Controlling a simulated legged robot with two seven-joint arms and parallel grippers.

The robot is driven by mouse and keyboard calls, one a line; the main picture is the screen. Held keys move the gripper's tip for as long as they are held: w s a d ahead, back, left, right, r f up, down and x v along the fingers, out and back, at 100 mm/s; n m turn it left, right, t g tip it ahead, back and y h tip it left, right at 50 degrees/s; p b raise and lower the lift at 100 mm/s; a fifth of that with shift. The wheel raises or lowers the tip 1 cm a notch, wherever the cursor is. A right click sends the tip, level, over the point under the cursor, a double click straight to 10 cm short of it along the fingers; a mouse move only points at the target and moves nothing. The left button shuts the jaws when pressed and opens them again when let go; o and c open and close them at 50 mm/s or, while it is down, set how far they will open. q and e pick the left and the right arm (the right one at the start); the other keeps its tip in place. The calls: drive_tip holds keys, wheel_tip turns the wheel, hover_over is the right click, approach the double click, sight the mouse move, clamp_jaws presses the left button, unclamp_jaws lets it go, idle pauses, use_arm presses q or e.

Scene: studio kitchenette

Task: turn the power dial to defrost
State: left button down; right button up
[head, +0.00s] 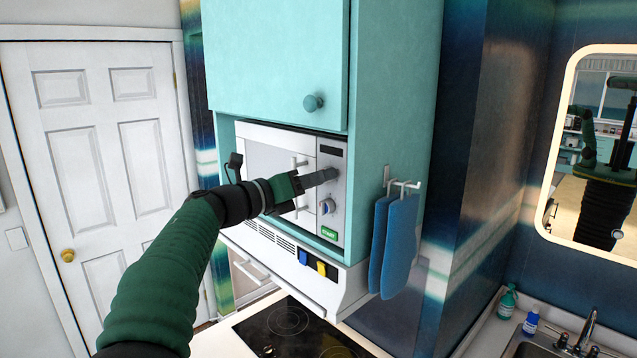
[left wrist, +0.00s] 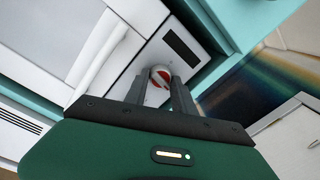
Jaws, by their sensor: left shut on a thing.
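The white microwave (head: 268,153) sits in a teal cabinet, its control panel on the right. The panel has a dark display (head: 330,150), a lower dial (head: 327,206) and a green start button (head: 329,234). My left gripper (head: 331,174) reaches the panel just below the display, above the lower dial. In the left wrist view its two fingers are shut on the upper dial (left wrist: 160,73), which has a red and white face. The fingers partly cover this dial, and no setting marks can be read around it. My right gripper is not in view.
A cabinet door with a round knob (head: 313,103) is above the microwave. Blue oven mitts (head: 398,245) hang on the cabinet's right side. A range hood (head: 295,262) and a black cooktop (head: 283,325) are below. A mirror (head: 592,150) hangs at right.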

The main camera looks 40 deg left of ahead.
use_arm(q)
drive_tip(key=n+p, duration=0.3)
drive_tip(key=n, duration=0.7)
drive_tip(key=n+y+p, duration=0.1)
drive_tip(key=n+p, duration=0.2)
drive_tip(key=n, duration=0.7)
drive_tip(key=shift+d+t+y+p, duration=0.1)
drive_tip(key=shift+t+y+p, duration=0.2)
drive_tip(key=shift+p, duration=0.1)
drive_tip(key=shift+f, duration=0.25)
drive_tip(key=c, duration=1.1)
unclamp_jaws()
drive_tip(key=shift+r, duration=0.15)
drive_tip(key=shift+a, duration=0.2)
drive_tip(key=shift+s, duration=0.15)
